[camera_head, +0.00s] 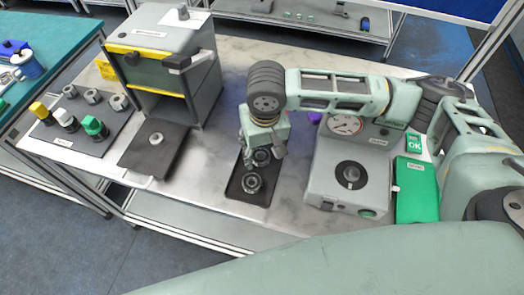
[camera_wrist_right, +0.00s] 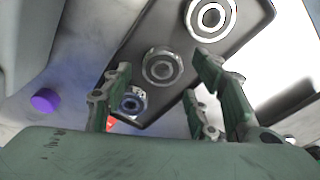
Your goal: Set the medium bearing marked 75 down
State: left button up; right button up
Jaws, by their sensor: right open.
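The dark tray (camera_head: 266,197) lies on the table under my right gripper (camera_head: 262,157). In the right wrist view the tray (camera_wrist_right: 240,42) holds three ring-shaped bearings in a row: a large one (camera_wrist_right: 211,18), a medium one (camera_wrist_right: 161,66) and a small one (camera_wrist_right: 133,100). The large bearing (camera_head: 252,182) also shows in the head view, nearest the tray's front. My right gripper (camera_wrist_right: 165,68) points down and is open, with its fingers on either side of the medium bearing. I cannot read the mark 75. Whether the fingers touch it is unclear. My left gripper is out of view.
A grey machine with a dial (camera_head: 328,180) stands right of the tray, with a green box (camera_head: 416,190) beyond it. On the left are a grey box-shaped machine (camera_head: 198,85), a dark plate with a nut (camera_head: 140,158) and a mat of fittings (camera_head: 85,143). A purple cap (camera_wrist_right: 45,100) lies nearby.

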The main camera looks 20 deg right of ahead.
aim_at(263, 160)
notch_tip(263, 160, up, 10)
jog(key=s+b, duration=0.1)
jog(key=shift+s, duration=0.1)
dwell(1.4)
